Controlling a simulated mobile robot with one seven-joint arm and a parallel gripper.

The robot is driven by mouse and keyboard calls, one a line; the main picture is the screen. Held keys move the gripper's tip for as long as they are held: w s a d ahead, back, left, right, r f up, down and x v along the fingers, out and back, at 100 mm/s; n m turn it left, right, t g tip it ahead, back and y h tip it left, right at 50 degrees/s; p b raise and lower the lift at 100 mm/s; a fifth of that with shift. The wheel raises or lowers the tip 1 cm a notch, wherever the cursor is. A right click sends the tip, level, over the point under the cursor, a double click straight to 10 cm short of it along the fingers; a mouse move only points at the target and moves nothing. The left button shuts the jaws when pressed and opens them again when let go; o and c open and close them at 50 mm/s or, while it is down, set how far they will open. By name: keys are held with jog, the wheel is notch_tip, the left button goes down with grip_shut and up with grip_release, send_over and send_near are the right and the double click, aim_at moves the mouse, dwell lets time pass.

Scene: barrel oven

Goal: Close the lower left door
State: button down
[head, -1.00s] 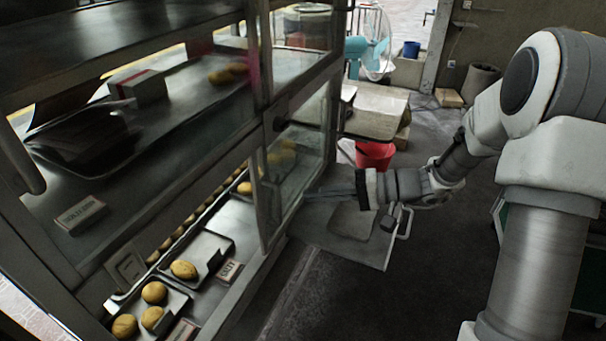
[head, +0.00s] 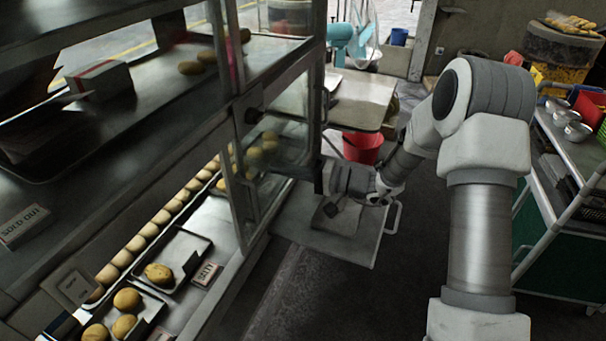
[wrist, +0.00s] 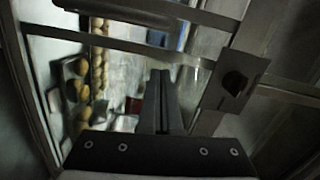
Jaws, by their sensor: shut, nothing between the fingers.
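The glass-fronted cabinet (head: 232,100) stands on the left in the head view. A framed glass pane (head: 285,120) is at its lower front; I cannot tell for certain whether it is the lower left door or how far open it is. A dark round knob or latch (head: 253,116) sits on the frame and shows on a square plate in the wrist view (wrist: 233,85). My gripper (head: 320,176) is low beside the far end of the pane. Its fingers (wrist: 162,85) are shut and empty, pointing toward the glass; contact is unclear.
Buns on trays (head: 180,255) fill the lower shelf. A low grey platform (head: 320,245), a red bucket (head: 362,147) and a pale table (head: 360,95) are around my arm. A cart with bowls (head: 575,150) stands at right. Dark floor is open in front.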

jog(key=shift+s+a+f, duration=0.15)
jog(key=shift+s+a, duration=0.65)
jog(key=shift+a, duration=0.05)
jog(key=shift+s+a+f, duration=0.1)
jog(key=shift+s+a, duration=0.65)
jog(key=shift+a, duration=0.05)
jog(key=shift+s, duration=0.1)
